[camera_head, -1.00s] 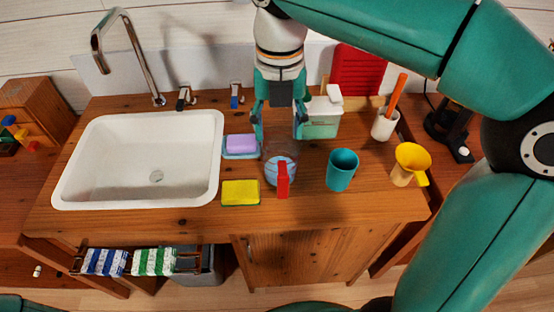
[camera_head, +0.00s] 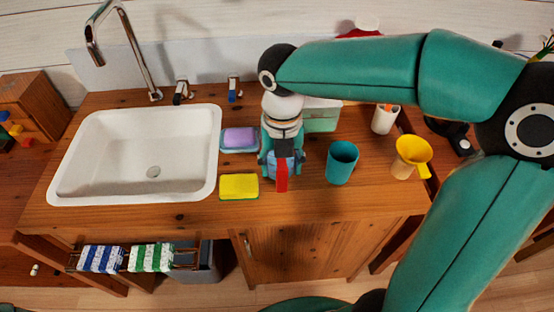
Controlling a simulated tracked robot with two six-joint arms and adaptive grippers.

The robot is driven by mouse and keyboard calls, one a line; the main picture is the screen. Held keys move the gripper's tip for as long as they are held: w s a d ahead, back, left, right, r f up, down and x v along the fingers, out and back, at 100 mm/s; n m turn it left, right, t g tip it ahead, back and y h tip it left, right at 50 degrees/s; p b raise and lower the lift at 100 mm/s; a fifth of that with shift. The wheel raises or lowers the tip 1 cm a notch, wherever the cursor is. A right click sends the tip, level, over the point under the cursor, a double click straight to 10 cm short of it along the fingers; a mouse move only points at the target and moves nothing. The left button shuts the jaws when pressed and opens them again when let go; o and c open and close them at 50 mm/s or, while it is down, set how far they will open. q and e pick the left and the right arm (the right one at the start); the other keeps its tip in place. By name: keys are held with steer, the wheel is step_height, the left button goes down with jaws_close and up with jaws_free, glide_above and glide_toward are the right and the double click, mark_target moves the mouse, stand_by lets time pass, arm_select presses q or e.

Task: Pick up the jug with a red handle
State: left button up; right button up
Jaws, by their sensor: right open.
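The jug (camera_head: 281,176) stands on the wooden counter right of the sink, its red handle pointing toward the counter's front edge. Much of its bluish body is hidden under my right gripper (camera_head: 280,170). My right gripper points down over the jug, its fingers open at the left and right sides of the jug's body. I cannot tell whether the fingers touch it. My left gripper is not in view.
A teal cup (camera_head: 341,163) stands close right of the jug. A yellow sponge (camera_head: 239,187) and a purple soap on a dish (camera_head: 239,139) lie to its left. A yellow-topped funnel (camera_head: 411,157) and a white cup (camera_head: 384,119) stand farther right. The white sink (camera_head: 135,150) is left.

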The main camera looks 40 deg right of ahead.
steer(key=shift+f, duration=1.45)
steer(key=shift+r, duration=0.1)
jaws_close()
